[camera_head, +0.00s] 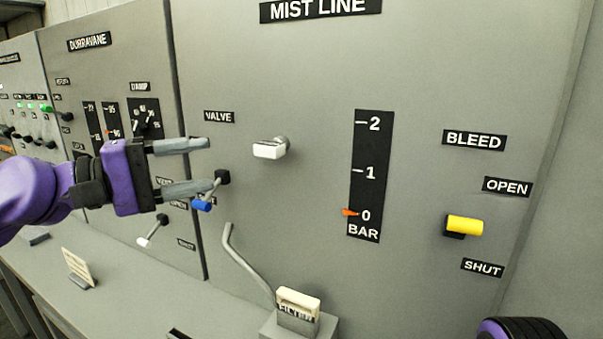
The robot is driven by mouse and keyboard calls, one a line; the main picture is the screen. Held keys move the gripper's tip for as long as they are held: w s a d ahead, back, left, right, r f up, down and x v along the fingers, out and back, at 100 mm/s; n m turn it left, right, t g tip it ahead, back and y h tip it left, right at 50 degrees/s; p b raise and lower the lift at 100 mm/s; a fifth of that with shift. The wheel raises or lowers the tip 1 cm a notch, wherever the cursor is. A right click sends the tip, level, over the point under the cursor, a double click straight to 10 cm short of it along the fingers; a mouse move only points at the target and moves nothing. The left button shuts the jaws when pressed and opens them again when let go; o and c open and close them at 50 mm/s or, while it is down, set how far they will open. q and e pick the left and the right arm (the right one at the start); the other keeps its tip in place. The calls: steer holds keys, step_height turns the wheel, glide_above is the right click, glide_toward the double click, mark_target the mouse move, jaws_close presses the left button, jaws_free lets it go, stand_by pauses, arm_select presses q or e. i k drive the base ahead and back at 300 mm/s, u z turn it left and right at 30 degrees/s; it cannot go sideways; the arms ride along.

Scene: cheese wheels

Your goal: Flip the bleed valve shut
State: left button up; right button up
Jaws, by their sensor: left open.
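The bleed valve has a yellow handle (466,225) on a dark mount at the right of the MIST LINE panel. The handle lies about level, between the OPEN label (507,187) above and the SHUT label (482,267) below. I cannot tell from this angle which one it is set to. My left gripper (209,166) is open and empty at the panel's left side, far left of the yellow handle. Its lower finger overlaps a blue-tipped lever (202,206) in the picture; I cannot tell whether they touch. My right gripper's fingers are out of view.
A white-ended valve handle (268,151) sticks out right of my left gripper. The bar gauge (369,145) has its orange pointer near 0. A bent pipe (245,262) and a filter block (298,306) stand below. The panel face between gauge and yellow handle is clear.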

mark_target(455, 227)
steer(key=k, duration=0.95)
